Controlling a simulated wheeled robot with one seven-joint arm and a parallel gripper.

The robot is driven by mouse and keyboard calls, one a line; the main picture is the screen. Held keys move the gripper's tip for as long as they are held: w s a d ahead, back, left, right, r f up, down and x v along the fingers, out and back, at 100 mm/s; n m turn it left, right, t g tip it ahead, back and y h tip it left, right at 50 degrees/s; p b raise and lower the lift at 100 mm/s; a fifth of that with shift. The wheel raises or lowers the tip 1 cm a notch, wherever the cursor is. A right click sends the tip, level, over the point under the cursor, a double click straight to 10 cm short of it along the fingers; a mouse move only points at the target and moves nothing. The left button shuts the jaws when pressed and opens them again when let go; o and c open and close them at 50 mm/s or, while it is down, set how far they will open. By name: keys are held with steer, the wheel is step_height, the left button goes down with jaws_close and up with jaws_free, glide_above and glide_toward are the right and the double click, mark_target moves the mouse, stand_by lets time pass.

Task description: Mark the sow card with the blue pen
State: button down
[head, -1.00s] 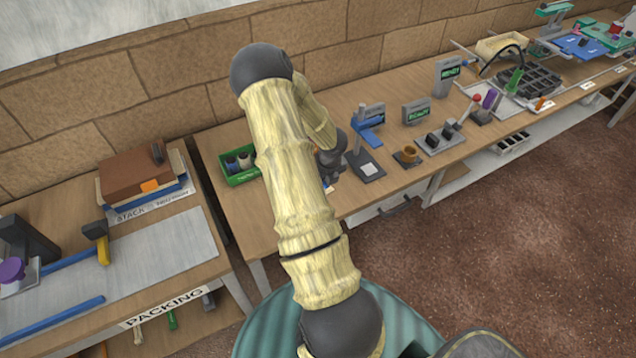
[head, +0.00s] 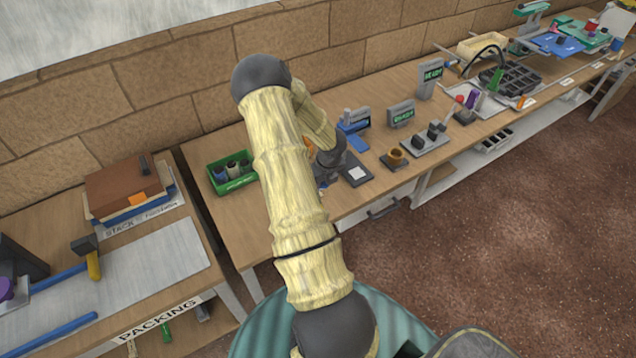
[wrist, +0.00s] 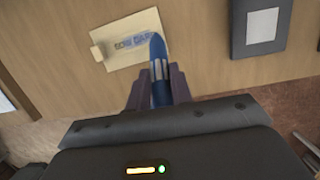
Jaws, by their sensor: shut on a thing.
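The blue pen (wrist: 155,50) is gripped in my gripper (wrist: 158,84) in the wrist view and points away from me. The sow card (wrist: 108,48) is a cream card lying on the wooden bench, with blue-grey lettering across its middle. The pen's tip overlaps the card's right part in the wrist view; I cannot tell whether it touches. I also cannot tell whether the bluish patch at the lettering is print or ink. In the head view my arm hides most of the gripper, and the pen and card cannot be made out clearly.
A grey device with a pale plate (wrist: 262,26) lies right of the card. In the head view, a green bin (head: 232,172) with small pots stands left of my arm. A brown cup (head: 396,157) and small display stands are to the right. The bench's front edge is close.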

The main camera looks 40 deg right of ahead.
stand_by(0.5)
steer(key=shift+w+a+r+b, duration=0.1)
steer(key=shift+w+a+b, duration=0.1)
steer(key=shift+a, duration=0.65)
steer(key=shift+w+a+b, duration=0.1)
steer(key=shift+a+b, duration=0.1)
steer(key=shift+a, duration=0.6)
steer(key=shift+w+a+b, duration=0.15)
steer(key=shift+a+b, duration=0.1)
steer(key=shift+a, duration=0.55)
steer(key=shift+w+a+b, duration=0.1)
steer(key=shift+a+b, duration=0.15)
steer(key=shift+a, duration=0.55)
steer(key=shift+w+p+v, duration=0.2)
steer(key=shift+p+v, duration=0.7)
steer(key=shift+v, duration=0.05)
steer(key=shift+w+p+v, duration=0.2)
steer(key=shift+p+v, duration=0.7)
steer(key=shift+v, duration=0.05)
steer(key=shift+w+p+v, duration=0.2)
steer(key=shift+p+v, duration=0.7)
steer(key=shift+v, duration=0.05)
steer(key=shift+d+r, duration=0.15)
steer(key=shift+r, duration=0.05)
